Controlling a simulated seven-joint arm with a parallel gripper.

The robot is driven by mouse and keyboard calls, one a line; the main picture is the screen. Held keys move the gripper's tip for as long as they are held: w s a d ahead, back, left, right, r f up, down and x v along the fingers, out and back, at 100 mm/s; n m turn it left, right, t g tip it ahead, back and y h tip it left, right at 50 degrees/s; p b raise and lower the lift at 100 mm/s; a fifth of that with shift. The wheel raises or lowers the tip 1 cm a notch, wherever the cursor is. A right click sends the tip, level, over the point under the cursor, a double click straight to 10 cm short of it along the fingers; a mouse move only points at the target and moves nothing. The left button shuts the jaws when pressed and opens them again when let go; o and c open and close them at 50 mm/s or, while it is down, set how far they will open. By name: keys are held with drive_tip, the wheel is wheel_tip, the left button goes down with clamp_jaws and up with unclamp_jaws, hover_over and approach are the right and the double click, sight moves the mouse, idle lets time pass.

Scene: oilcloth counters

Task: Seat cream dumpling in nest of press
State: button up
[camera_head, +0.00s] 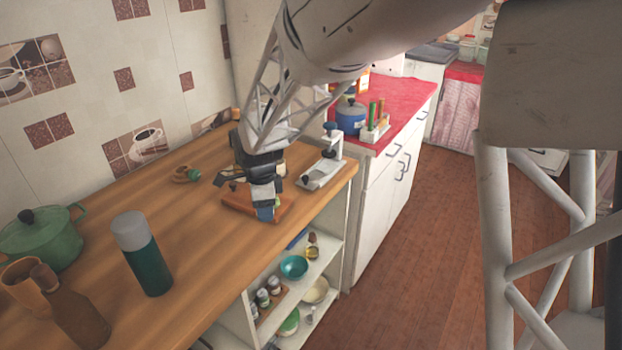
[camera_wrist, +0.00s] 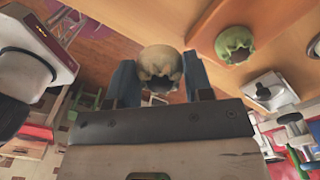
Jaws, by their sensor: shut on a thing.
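The cream dumpling (camera_wrist: 161,62) is a pale pleated ball with a dark, ragged-edged top. In the wrist view it sits between the two blue fingers of my gripper (camera_wrist: 158,80), which is shut on it. In the head view my gripper (camera_head: 265,212) is over the front edge of the orange-brown board; the dumpling cannot be made out there. The press (camera_head: 323,172), white with an upright column and dark knob, stands right of my gripper, apart from it. It also shows in the wrist view (camera_wrist: 272,92). I cannot make out its nest clearly.
A green dumpling (camera_wrist: 235,45) sits on an orange-brown surface beside my gripper. The board (camera_head: 236,204) lies on the wooden counter (camera_head: 200,230). A green flask (camera_head: 143,255), green pot (camera_head: 42,240) and brown bottle (camera_head: 75,312) stand left. Open shelves lie below the counter's front edge.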

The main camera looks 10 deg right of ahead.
drive_tip(key=shift+w+d, duration=0.1)
drive_tip(key=shift+d, duration=0.05)
drive_tip(key=shift+w+d, duration=0.25)
drive_tip(key=shift+d, duration=0.3)
drive_tip(key=w+d, duration=0.2)
drive_tip(key=d, duration=0.6)
drive_tip(key=w+d, duration=0.3)
drive_tip(key=d, duration=0.5)
hover_over(316, 175)
drive_tip(key=shift+s+a+f, duration=0.1)
drive_tip(key=shift+f, duration=0.7)
drive_tip(key=shift+f, duration=1.7)
drive_tip(key=shift+f, duration=0.3)
